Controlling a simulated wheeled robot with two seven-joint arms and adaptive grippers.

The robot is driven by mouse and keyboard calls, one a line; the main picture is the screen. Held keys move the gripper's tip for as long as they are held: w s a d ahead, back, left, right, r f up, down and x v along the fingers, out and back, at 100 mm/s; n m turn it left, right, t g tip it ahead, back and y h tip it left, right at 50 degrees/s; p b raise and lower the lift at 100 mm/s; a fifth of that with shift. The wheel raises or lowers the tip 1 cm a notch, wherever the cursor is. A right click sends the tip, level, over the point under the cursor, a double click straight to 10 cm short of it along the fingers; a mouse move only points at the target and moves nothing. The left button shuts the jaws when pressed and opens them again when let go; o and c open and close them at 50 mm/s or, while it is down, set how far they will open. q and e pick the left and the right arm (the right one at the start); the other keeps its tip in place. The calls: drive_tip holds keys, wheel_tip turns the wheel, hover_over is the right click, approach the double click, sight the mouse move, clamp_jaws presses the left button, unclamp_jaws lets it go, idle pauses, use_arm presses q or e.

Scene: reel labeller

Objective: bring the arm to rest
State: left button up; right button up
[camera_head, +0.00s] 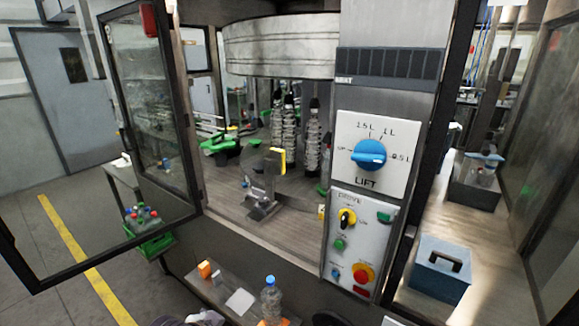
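Neither of my grippers can be made out in the head view. A dark rounded shape and a greyish shape are cut off at the bottom edge, and I cannot tell what they are. The reel labeller (280,50) stands ahead, with its glass door (150,110) swung open to the left. On its front column is a LIFT panel (345,130) with a blue knob (369,155), whose white mark points right, towards 0.5 L. Below it is a drive panel (375,225) with a yellow-and-black switch (347,218), a green button (340,244) and a red button (363,273).
A low shelf (215,291) in front carries a clear bottle (271,298), an orange item (205,269) and a white sheet (240,301). A blue box (440,269) stands on the right bench (408,300). A green crate (153,245) with bottles is at left.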

use_arm(q)
drive_tip(key=s+a+f+n+g+y, duration=0.1)
drive_tip(key=s+a+f+n+g, duration=0.25)
drive_tip(key=s+a+f, duration=0.35)
drive_tip(key=s+f+b, duration=0.1)
drive_tip(key=s+f, duration=0.1)
drive_tip(key=f, duration=1.7)
drive_tip(key=s+f+b, duration=0.1)
drive_tip(key=s+f, duration=0.2)
drive_tip(key=f, duration=1.5)
drive_tip(key=s+a+f+g+b, duration=0.1)
drive_tip(key=s+a+f+b, duration=0.1)
drive_tip(key=s+f, duration=1.8)
drive_tip(key=shift+s+a+f+g, duration=0.25)
drive_tip(key=shift+s+a+g, duration=0.1)
drive_tip(key=shift+s+a, duration=0.3)
drive_tip(key=shift+w+a, duration=0.1)
drive_tip(key=shift+w, duration=0.05)
